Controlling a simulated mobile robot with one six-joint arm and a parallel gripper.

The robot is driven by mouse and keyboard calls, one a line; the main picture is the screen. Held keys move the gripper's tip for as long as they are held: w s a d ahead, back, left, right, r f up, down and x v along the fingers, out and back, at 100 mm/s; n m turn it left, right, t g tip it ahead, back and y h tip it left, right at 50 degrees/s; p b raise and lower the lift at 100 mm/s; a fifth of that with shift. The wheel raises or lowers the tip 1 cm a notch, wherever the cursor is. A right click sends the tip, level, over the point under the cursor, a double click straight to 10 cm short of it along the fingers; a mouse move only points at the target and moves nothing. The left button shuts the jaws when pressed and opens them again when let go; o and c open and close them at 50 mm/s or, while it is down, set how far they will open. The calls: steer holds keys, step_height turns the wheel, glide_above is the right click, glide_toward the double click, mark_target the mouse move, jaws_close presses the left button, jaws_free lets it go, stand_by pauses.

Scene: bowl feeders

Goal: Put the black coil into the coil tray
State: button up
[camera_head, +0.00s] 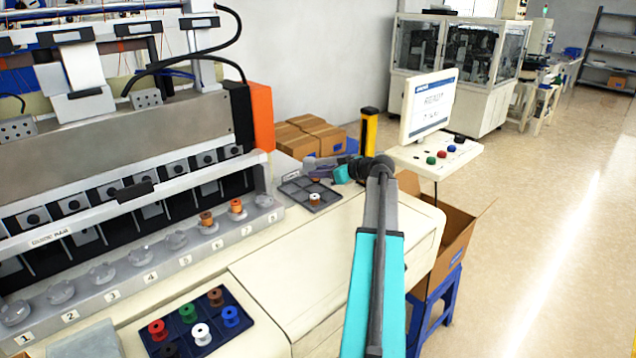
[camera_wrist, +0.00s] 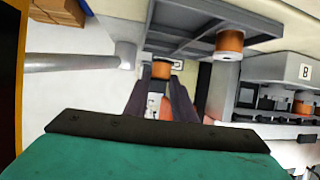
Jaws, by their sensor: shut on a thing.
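The black coil (camera_head: 168,350) sits in the front-left part of the dark blue tray (camera_head: 243,338), at the bottom edge of the head view. The grey coil tray (camera_head: 325,206) lies at the right end of the machine, with one copper-orange coil (camera_head: 315,199) in it. That coil also shows in the wrist view (camera_wrist: 228,45). My gripper (camera_wrist: 161,75) is shut on another copper-orange coil (camera_wrist: 160,70), not a black one, and is close to the coil tray (camera_wrist: 190,46). In the head view my gripper (camera_head: 312,164) is small, and its held coil is hard to make out.
Copper-orange coils stand at stations 6 (camera_head: 207,219) and 7 (camera_head: 236,207). The dark blue tray also holds red, blue, white and brown coils. A yellow-black post (camera_head: 369,130) and a monitor (camera_head: 430,105) stand near my arm. Cardboard boxes (camera_head: 310,135) are behind the tray.

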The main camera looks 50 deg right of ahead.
mark_target(322, 192)
steer(key=shift+f+p, duration=0.75)
steer(key=shift+f, duration=1)
steer(key=shift+f, duration=0.15)
steer(key=o, duration=1)
steer(key=shift+r, duration=0.2)
steer(key=shift+s, duration=0.35)
steer(key=b+v, duration=0.3)
steer(key=v, duration=0.8)
steer(key=shift+s+r, duration=0.1)
steer(key=shift+s, duration=0.1)
